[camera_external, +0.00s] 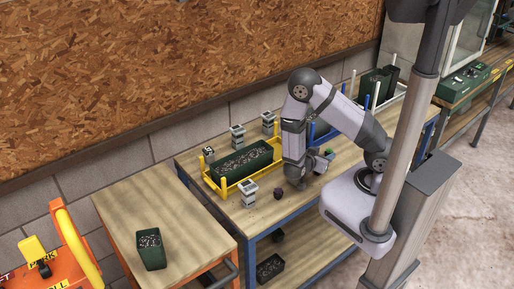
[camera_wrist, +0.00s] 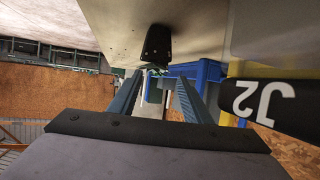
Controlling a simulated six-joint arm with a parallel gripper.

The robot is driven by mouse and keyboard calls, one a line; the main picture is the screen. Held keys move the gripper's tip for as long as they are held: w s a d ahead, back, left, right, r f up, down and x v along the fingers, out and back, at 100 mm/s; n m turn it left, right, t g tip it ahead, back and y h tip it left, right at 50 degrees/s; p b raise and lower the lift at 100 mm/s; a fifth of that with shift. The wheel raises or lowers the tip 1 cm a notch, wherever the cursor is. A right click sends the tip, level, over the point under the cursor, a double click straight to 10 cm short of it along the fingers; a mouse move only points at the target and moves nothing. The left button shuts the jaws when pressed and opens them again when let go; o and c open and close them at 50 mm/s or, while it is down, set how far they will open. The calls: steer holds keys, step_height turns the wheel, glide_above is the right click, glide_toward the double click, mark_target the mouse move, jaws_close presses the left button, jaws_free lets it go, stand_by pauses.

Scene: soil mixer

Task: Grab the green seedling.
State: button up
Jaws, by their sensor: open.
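The green seedling (camera_external: 330,152) is small and sits low over the workbench at the front of my gripper. In the wrist view, a bit of green (camera_wrist: 153,69) that looks like its leaves shows just past the fingertips, in the gap between the fingers. My gripper (camera_external: 322,160) is low over the bench, pointing right in the external view. In the wrist view, its two fingers (camera_wrist: 158,82) are apart. I cannot tell whether either finger touches the seedling. Its lower part is hard to make out.
A blue tray (camera_wrist: 198,70) stands close beyond the fingers, and a black pot (camera_wrist: 157,43) is near them. A yellow rack (camera_external: 218,188) holds a long soil-filled planter (camera_external: 240,162). A small dark pot (camera_external: 278,193) is on the bench. A soil-filled green pot (camera_external: 151,249) stands on the left table.

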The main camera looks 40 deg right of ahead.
mark_target(328, 151)
steer(key=shift+w+d+f, duration=0.1)
steer(key=shift+d+f, duration=0.05)
steer(key=shift+d, duration=0.15)
steer(key=shift+d+f+p, duration=0.1)
steer(key=shift+d+p, duration=0.35)
steer(key=shift+d, duration=0.2)
steer(key=shift+p+x, duration=0.6)
steer(key=shift+x, duration=1.35)
steer(key=shift+c, duration=0.2)
steer(key=c, duration=0.9)
